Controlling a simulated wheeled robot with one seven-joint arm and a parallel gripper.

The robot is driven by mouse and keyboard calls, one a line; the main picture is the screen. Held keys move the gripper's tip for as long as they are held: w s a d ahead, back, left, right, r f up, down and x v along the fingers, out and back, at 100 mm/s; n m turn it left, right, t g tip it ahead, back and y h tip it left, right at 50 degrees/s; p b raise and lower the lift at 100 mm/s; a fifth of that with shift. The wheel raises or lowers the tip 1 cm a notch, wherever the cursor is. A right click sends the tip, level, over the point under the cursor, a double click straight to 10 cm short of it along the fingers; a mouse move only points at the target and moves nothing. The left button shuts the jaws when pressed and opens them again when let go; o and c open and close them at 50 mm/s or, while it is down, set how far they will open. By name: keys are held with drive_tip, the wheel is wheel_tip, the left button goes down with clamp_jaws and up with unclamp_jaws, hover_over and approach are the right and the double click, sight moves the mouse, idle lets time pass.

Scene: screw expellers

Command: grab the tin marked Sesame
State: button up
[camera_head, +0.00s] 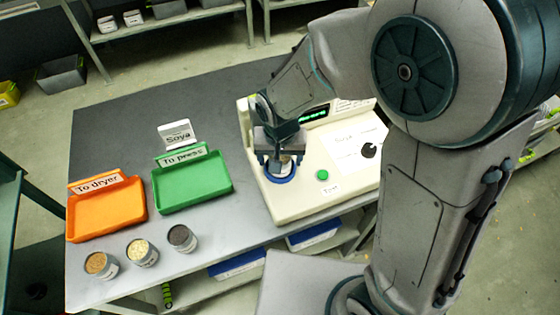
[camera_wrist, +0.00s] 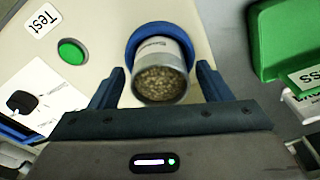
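A tin (camera_wrist: 162,75) of small brownish seeds sits in the blue ring (camera_wrist: 176,30) of the cream machine. Its label is partly visible, but I cannot read it surely. My gripper (camera_wrist: 161,80) is open, with one finger on each side of this tin and gaps showing between. In the head view my gripper (camera_head: 281,160) is over the blue ring (camera_head: 281,178) and partly hides the tin. Three more tins stand at the table's front left: one with tan contents (camera_head: 97,262), one with pale contents (camera_head: 141,250), one with dark contents (camera_head: 181,236). Their labels are unreadable.
An orange "To dryer" tray (camera_head: 105,213) and a green "To press" tray (camera_head: 195,187) lie left of the cream machine (camera_head: 320,203). The machine has a green button (camera_head: 322,174). The table's back left is clear.

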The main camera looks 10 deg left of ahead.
drive_tip(key=c, duration=1)
drive_tip(key=shift+o, duration=0.2)
drive_tip(key=shift+r, duration=0.1)
